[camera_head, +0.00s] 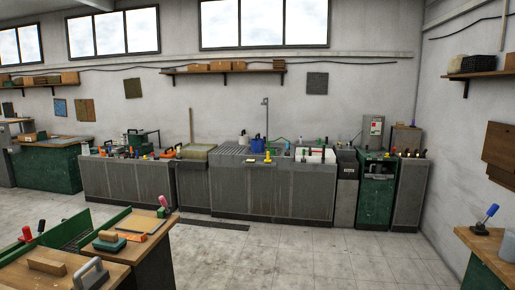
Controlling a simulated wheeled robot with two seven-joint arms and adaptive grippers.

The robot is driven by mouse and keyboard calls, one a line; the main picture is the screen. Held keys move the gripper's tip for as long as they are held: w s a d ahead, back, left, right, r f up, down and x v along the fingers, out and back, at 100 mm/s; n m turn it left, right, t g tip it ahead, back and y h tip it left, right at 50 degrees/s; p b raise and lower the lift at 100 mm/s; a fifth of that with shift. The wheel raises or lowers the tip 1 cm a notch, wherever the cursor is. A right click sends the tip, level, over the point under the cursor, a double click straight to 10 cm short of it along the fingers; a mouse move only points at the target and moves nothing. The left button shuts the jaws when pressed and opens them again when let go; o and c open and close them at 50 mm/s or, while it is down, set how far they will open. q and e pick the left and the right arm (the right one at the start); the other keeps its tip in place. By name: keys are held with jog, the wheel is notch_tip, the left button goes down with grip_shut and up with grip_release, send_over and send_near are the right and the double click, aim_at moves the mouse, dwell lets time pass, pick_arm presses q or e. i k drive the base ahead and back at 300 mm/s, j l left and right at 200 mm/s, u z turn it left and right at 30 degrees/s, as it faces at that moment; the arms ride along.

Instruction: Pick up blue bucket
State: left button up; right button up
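A small blue object (257,146) stands on the long grey counter at the back wall, near the sink area. It may be the blue bucket, but it is too small to tell for certain. Neither of my grippers is in view, and nothing is seen touching these objects.
A long grey counter (250,190) runs along the back wall. A wooden workbench (50,277) with tools and a green tray stands at the near left. Another bench (490,250) is at the near right. The tiled floor (300,262) between them is clear.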

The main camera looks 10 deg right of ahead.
aim_at(258, 144)
jog(key=i+z, duration=0.15)
jog(key=i, duration=6.25)
